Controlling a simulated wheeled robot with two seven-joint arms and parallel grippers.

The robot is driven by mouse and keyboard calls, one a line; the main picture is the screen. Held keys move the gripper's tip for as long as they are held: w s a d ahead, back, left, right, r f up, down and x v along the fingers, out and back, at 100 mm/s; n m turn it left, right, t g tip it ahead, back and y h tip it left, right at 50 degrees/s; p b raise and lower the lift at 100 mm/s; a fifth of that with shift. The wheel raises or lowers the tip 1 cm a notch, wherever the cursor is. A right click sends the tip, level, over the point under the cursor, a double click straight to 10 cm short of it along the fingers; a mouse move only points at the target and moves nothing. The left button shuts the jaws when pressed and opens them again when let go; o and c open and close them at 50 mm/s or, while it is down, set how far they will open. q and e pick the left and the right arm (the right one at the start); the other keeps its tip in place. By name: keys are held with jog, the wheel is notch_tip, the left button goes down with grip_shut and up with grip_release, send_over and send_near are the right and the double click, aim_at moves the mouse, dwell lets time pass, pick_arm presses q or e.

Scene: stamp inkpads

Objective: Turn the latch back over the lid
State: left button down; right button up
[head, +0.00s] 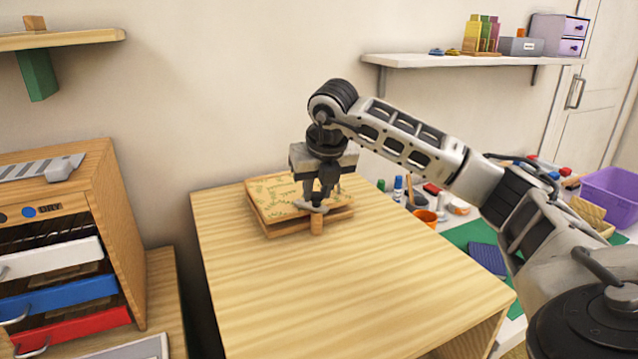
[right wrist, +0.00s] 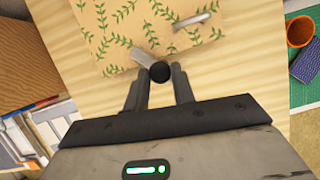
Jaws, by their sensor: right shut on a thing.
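The box lid (head: 270,194), tan with green leaf sprigs, lies flat on a low wooden box on the table. It also fills the top of the right wrist view (right wrist: 120,30). My right gripper (right wrist: 159,84) is at the lid's near edge, its fingers on either side of the latch's round black knob (right wrist: 160,72), shut on it. A pale latch bar (right wrist: 143,58) runs from the knob onto the lid's edge. In the head view my right gripper (head: 318,200) points down and hides much of the latch. My left gripper is not in view.
The wooden table (head: 340,280) is clear in front of the box. A grey handle (right wrist: 195,20) is on the lid. A drawer cabinet (head: 65,250) stands left. An orange cup (head: 426,217), a green mat (head: 470,236) and a purple basket (head: 612,192) are at right.

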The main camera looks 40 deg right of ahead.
jog(key=m, duration=0.2)
jog(key=m+h+p, duration=0.1)
jog(key=shift+w+a+r+m+g, duration=0.1)
jog(key=shift+w+a+m+g, duration=0.05)
jog(key=shift+m+g, duration=0.25)
jog(key=m+h, duration=0.1)
jog(key=m, duration=0.1)
jog(key=shift+m+g, duration=0.3)
jog(key=shift+g, duration=0.1)
pick_arm(q)
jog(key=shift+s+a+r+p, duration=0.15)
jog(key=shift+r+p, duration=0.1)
jog(key=shift+p, duration=0.1)
pick_arm(e)
jog(key=shift+w+m, duration=0.1)
jog(key=shift+m, duration=0.5)
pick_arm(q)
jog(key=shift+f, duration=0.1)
pick_arm(e)
jog(key=shift+g, duration=0.3)
jog(key=o, duration=1)
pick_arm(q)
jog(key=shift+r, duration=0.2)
pick_arm(e)
jog(key=shift+a, duration=0.1)
